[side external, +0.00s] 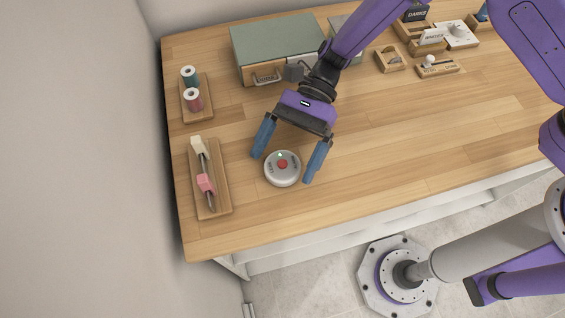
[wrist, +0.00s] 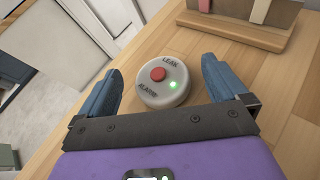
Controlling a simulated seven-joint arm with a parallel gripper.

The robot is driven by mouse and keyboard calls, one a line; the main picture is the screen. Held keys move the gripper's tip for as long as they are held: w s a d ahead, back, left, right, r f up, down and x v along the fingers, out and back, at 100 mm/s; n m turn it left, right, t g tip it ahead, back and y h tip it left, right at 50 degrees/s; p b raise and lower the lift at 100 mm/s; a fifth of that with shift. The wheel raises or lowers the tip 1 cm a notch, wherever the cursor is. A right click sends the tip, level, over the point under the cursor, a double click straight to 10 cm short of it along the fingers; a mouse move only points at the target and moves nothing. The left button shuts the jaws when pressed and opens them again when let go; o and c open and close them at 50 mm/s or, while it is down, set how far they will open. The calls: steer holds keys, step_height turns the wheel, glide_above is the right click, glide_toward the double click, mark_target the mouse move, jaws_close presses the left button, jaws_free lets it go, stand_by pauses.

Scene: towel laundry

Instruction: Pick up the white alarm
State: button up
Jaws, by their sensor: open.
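The white alarm (side external: 282,169) is a round disc with a red button and a green light. It lies flat on the wooden table near its front left part. In the wrist view the alarm (wrist: 162,84) shows dark lettering reading "LEAK ALARM". My gripper (side external: 287,168) is open, with its blue fingers apart on either side of the alarm. In the wrist view my gripper (wrist: 160,80) has one finger left and one right of the alarm, with visible gaps. Whether the fingertips reach the table is unclear.
Another tray (side external: 204,112) holds two thread spools. A green-topped box (side external: 275,45) with a drawer stands behind. Small wooden holders (side external: 390,60) are at the back right. The table's middle right is clear.

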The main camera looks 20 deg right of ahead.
steer(key=c, duration=1.2)
steer(key=shift+o, duration=0.2)
steer(key=shift+r, duration=0.15)
